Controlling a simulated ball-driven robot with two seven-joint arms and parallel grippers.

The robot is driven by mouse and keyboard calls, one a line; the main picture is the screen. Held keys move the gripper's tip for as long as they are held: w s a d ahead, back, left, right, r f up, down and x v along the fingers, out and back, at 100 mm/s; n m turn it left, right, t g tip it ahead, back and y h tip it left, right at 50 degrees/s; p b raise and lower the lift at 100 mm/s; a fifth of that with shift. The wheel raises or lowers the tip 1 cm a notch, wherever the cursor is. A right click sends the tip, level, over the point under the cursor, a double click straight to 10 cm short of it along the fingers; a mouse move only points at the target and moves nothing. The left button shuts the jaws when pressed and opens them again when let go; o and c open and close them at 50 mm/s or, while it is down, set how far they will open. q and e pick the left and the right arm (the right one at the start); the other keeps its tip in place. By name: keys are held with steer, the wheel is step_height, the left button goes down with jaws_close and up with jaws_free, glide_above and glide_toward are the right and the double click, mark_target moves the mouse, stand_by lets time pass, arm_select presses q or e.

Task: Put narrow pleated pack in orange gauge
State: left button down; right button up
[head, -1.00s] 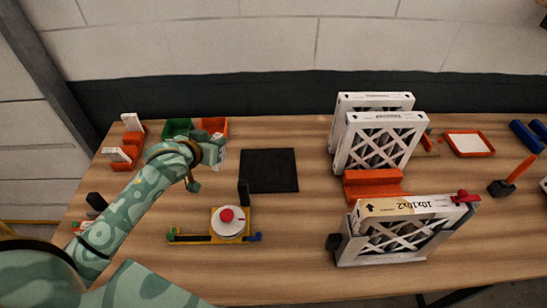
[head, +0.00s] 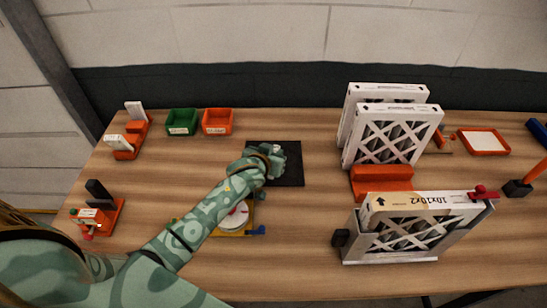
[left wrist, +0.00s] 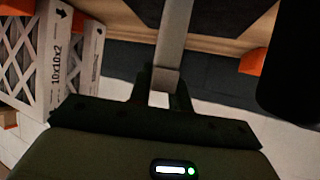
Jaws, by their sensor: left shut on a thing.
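My left gripper (head: 272,160) is above the black mat (head: 290,180), mostly covered by its own wrist. In the left wrist view its fingers (left wrist: 163,88) are shut on a narrow grey strip (left wrist: 174,35), seen edge-on, which I take for the narrow pleated pack. In the head view the strip is hardly visible. An orange holder with a dark upright block (head: 110,217) stands at the left table edge. Behind it an orange rack (head: 131,141) holds white packs. I cannot tell for certain which orange piece is the gauge. My right gripper is not in view.
A green bin (head: 182,121) and an orange bin (head: 217,121) stand at the back. A yellow fixture with a white disc (head: 233,220) lies partly under my left forearm. Large white-framed filters (head: 392,137), an orange block (head: 380,180) and a boxed filter in a grey stand (head: 420,204) fill the right.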

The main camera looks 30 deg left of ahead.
arm_select(q)
steer(key=shift+f, duration=0.6)
steer(key=c, duration=1.3)
jaws_free()
steer(key=shift+f, duration=0.1)
